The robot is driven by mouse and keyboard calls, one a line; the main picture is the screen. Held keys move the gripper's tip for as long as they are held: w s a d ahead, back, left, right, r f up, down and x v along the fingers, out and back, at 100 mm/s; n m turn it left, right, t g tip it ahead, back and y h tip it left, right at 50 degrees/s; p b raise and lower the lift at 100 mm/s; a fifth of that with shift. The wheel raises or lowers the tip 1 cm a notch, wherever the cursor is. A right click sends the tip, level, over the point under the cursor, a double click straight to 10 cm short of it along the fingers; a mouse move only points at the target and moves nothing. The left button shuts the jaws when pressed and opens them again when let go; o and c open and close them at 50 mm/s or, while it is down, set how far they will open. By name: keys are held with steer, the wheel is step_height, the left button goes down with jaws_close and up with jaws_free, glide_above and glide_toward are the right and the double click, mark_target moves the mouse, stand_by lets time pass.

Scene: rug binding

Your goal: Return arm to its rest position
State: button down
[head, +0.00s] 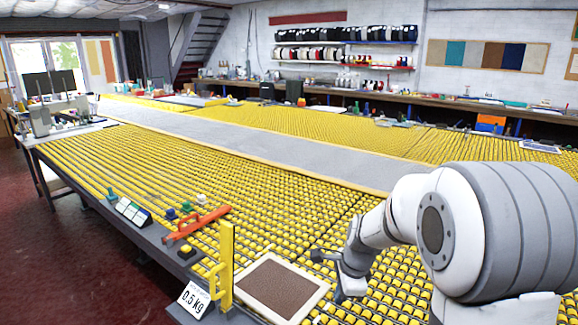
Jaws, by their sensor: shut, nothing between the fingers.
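My white and grey arm comes in from the right side of the head view, over the yellow roller table (130,165). My gripper (330,268) is at its left end, above the rollers and just right of a brown mat sample with a pale border (275,287). It looks shut and empty, with nothing seen hanging from it. The fingertips are small and dark here, and the exact height above the rollers cannot be told.
A yellow upright post (226,265) and a 0.5 kg sign (193,299) stand left of the mat sample. An orange-red tool (197,224) lies near the table's front edge. A grey strip (230,138) crosses the table. Shelves and a workbench (440,98) line the back wall.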

steer(key=s+r+n, duration=0.3)
steer(key=s+n, duration=0.2)
steer(key=s, duration=0.2)
steer(key=s+d+r+n+h, duration=0.1)
steer(key=s+r+n, duration=0.2)
steer(key=s+n, duration=0.3)
steer(key=s+d+r+n+t, duration=0.1)
steer(key=s+r+n, duration=0.2)
steer(key=s+n, duration=0.3)
steer(key=s, duration=0.3)
steer(key=shift+d+r+h, duration=0.25)
steer(key=shift+h, duration=0.15)
